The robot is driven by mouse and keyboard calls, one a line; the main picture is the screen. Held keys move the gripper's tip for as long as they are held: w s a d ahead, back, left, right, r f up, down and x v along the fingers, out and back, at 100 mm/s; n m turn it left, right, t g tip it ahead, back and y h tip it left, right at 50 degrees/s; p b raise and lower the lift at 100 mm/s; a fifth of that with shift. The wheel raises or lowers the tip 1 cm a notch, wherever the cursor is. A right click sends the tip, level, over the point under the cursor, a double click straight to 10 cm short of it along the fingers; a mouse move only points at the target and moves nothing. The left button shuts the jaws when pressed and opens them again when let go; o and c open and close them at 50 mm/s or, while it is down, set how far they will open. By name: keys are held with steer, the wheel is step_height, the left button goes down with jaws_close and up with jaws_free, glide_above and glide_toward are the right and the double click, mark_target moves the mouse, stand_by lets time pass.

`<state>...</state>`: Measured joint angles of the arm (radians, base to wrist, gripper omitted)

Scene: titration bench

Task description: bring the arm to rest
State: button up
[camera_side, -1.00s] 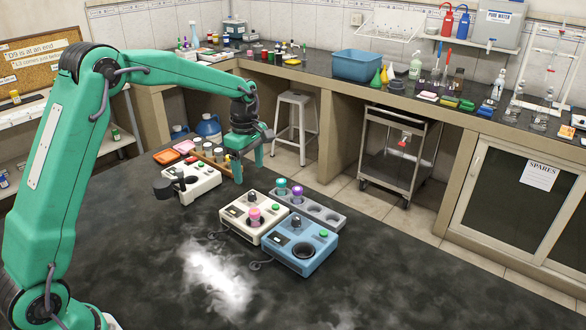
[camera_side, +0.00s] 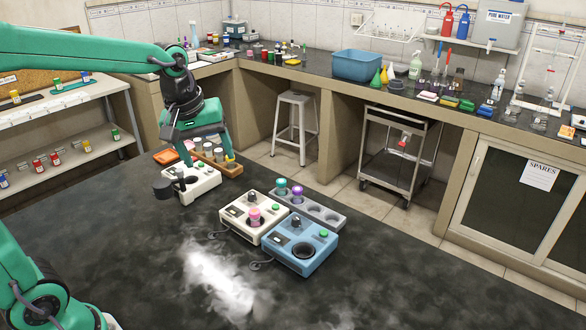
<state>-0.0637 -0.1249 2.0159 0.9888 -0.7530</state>
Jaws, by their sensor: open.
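My gripper (camera_side: 208,155) is green and points down above the back left part of the dark bench (camera_side: 380,285). Its two fingers are apart, and I see nothing held between them. It hangs over or just in front of a wooden rack (camera_side: 233,170) with several small capped vials; part of the rack is hidden behind it. I cannot tell whether the fingers touch anything.
A white device with a black head (camera_side: 190,185) stands just in front of the gripper. A cream device (camera_side: 240,222) bears a pink-capped vial. A blue device (camera_side: 305,255) and a grey holder (camera_side: 325,213) with teal and purple vials stand beside it. The front right bench is clear.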

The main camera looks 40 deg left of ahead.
steer(key=s+d+m+t, duration=0.2)
steer(key=s+m, duration=0.7)
steer(key=s, duration=0.5)
steer(key=shift+s+d+f+t, duration=0.2)
steer(key=shift+s+f+t, duration=0.1)
steer(key=shift+f, duration=0.1)
stand_by(0.4)
